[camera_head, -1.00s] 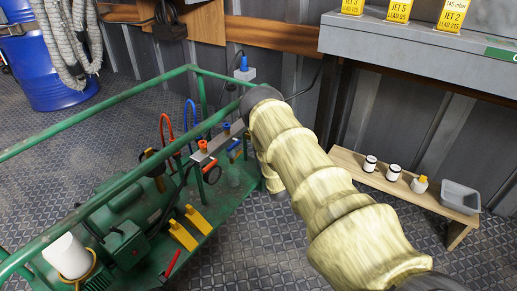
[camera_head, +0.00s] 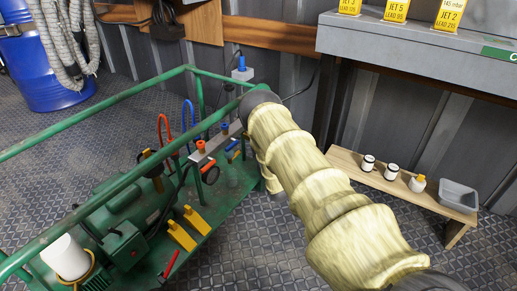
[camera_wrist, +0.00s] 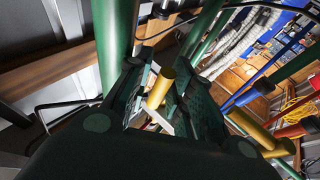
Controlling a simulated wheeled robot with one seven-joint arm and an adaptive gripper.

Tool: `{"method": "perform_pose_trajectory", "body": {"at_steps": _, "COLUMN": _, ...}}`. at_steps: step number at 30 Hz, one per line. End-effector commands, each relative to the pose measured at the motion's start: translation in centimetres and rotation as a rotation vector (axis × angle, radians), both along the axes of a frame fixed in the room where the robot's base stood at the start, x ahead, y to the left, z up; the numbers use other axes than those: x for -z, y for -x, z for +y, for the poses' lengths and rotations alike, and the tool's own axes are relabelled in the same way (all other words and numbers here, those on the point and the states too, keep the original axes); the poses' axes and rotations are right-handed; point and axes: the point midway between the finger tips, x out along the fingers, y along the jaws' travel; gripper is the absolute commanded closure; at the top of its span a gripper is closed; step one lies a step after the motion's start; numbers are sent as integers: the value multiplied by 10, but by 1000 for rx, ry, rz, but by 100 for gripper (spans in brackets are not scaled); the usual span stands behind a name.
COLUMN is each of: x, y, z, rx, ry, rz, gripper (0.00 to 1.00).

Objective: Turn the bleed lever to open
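A brass-yellow cylindrical handle (camera_wrist: 160,90), perhaps the bleed lever's grip, shows between the fingers of my gripper (camera_wrist: 158,82) in the wrist view. A pale metal piece (camera_wrist: 158,118) lies below it. The dark fingers stand apart on either side, with a visible gap at the left; contact at the right finger cannot be told. In the head view my arm's end reaches the frame's top rail and hides the gripper. The manifold bar (camera_head: 217,143) there carries an orange-red cap (camera_head: 201,146) and a blue cap (camera_head: 225,128).
The green tube frame (camera_head: 120,184) surrounds the machine, its rails close to my gripper. A wooden bench (camera_head: 395,184) with small bottles and a grey tray (camera_head: 459,196) stands right. Patterned floor is clear at the front.

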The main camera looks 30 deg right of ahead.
Motion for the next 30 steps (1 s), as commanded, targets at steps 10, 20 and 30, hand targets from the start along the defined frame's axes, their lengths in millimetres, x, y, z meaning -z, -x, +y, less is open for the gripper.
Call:
{"method": "perform_pose_trajectory", "body": {"at_steps": 10, "x": 14, "y": 35, "z": 6, "rx": 1, "ry": -1, "rz": 3, "gripper": 77}}
{"method": "perform_pose_trajectory", "body": {"at_steps": 20, "x": 36, "y": 92, "z": 16, "rx": 2, "ry": -1, "rz": 4, "gripper": 77}}
{"method": "perform_pose_trajectory", "body": {"at_steps": 30, "x": 42, "y": 108, "z": 19, "rx": 3, "ry": -2, "rz": 3, "gripper": 77}}
